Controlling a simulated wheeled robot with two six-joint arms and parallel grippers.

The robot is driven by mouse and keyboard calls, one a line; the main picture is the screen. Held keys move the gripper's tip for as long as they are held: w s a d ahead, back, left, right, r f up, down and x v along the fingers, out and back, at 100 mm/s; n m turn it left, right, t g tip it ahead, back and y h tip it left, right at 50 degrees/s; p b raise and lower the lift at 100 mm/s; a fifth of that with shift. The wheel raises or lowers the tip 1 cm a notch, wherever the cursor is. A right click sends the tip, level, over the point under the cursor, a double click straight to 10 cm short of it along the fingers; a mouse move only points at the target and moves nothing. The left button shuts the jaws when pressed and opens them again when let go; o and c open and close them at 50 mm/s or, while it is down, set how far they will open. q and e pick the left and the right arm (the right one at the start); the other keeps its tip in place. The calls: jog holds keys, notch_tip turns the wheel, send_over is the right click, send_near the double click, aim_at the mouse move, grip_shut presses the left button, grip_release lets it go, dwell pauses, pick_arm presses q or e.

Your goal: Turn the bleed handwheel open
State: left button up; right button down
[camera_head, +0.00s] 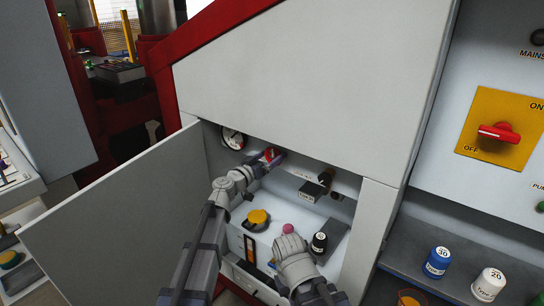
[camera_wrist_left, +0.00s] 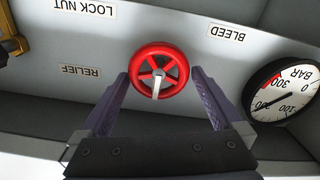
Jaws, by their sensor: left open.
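The red bleed handwheel (camera_head: 270,154) sits on the back wall of the open cabinet, partly covered by my left gripper (camera_head: 273,160). In the left wrist view the handwheel (camera_wrist_left: 160,72) shows whole, with red spokes and a pale bar from its hub to its lower rim. My left gripper (camera_wrist_left: 160,84) is open, one finger on each side of the rim. Gaps show between fingers and rim in that view. A BLEED label (camera_wrist_left: 229,33) is beside it, upside down. My right arm's wrist is low in the cabinet; its fingers are not visible.
A pressure gauge (camera_head: 234,138) is just left of the handwheel. The cabinet door (camera_head: 130,215) stands open at left.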

pick_arm(q)
jog(key=shift+w+d, duration=0.3)
jog(key=shift+w, duration=0.1)
jog(key=c, duration=1.1)
